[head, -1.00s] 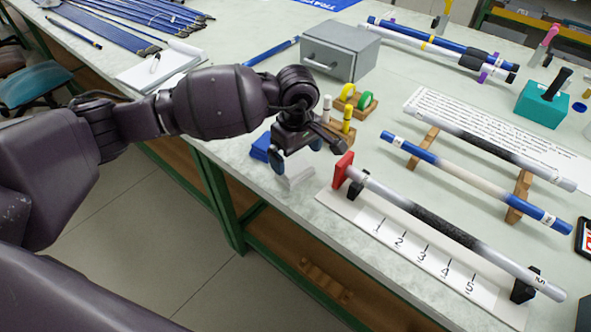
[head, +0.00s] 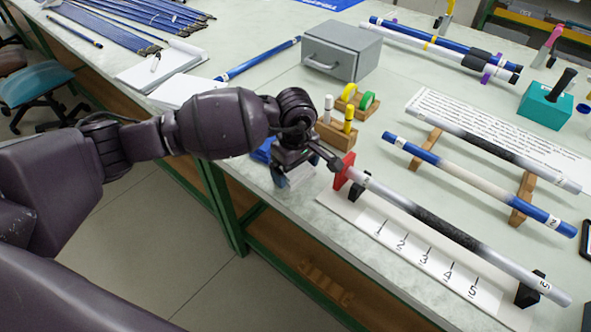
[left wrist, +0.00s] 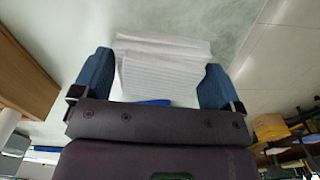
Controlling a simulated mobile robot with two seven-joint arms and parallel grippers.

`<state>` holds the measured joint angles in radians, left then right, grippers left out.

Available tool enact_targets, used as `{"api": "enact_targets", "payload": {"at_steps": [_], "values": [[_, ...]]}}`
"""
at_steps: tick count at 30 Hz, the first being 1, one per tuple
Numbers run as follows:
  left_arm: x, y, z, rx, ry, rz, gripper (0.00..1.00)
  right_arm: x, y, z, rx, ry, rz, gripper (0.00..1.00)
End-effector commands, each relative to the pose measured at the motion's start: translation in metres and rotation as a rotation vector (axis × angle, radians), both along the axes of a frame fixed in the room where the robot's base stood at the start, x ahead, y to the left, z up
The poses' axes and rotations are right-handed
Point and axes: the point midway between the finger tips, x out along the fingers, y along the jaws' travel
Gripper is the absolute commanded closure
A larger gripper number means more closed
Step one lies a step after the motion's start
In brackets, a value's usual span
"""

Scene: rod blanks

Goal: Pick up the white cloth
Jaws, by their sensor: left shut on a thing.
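The white cloth (left wrist: 165,68) looks like a folded, ribbed stack between the two blue fingers in the left wrist view. In the head view only a small pale part of it (head: 301,175) shows under my left gripper (head: 291,178), near the table's front edge. My left gripper, seen also in the left wrist view (left wrist: 155,82), is shut on the cloth. In the head view the wrist hides much of the cloth. I cannot tell whether the cloth still touches the table. My right gripper is not in view.
A red stop (head: 344,170) of the numbered rod rack (head: 364,216) is close right of the gripper. A blue item (head: 262,151) lies left, partly hidden. Rods lie to the right.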

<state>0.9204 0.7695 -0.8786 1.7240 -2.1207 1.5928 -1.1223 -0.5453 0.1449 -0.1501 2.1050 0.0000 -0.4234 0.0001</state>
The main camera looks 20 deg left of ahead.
Motion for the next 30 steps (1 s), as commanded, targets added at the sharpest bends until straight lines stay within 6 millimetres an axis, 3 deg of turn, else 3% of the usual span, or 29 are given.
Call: {"api": "enact_targets", "payload": {"at_steps": [5,10,24,30], "values": [[0.000,0.000,0.004,0.000,-0.001,0.000,0.32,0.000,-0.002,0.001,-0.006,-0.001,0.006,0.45],[0.001,0.001,0.026,0.001,-0.005,-0.001,0.32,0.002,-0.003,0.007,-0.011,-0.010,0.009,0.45],[0.001,0.000,0.142,0.002,-0.007,-0.001,0.32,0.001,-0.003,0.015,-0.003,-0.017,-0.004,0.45],[0.000,0.000,0.178,0.002,-0.003,0.000,0.32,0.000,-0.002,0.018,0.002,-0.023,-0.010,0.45]]}}
